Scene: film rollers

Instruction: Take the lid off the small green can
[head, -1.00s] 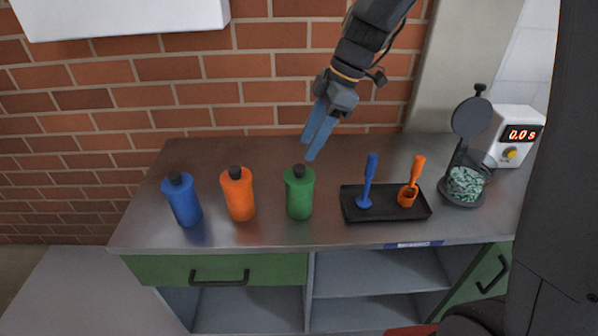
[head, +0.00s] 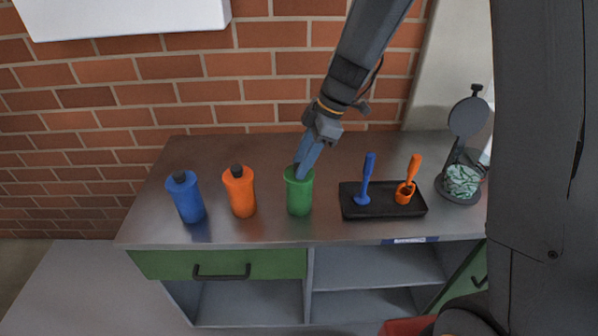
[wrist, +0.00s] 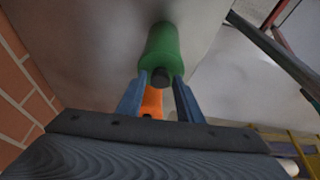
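The green can (head: 299,194) stands upright on the metal counter, right of the orange can. In the wrist view the green can (wrist: 164,46) shows its black lid (wrist: 160,77) facing the camera. My gripper (head: 299,173) reaches down from above to the top of the green can, its blue fingers hiding the lid in the head view. In the wrist view my gripper (wrist: 160,80) is open, with one finger on each side of the lid. Small gaps seem to show; I cannot tell whether either finger touches it.
The orange can (head: 240,192) and blue can (head: 186,198) stand to the left. To the right are a black tray (head: 382,212) with a blue tool (head: 365,182) and an orange tool (head: 407,188), then a grey stand (head: 463,150). The counter behind the cans is clear.

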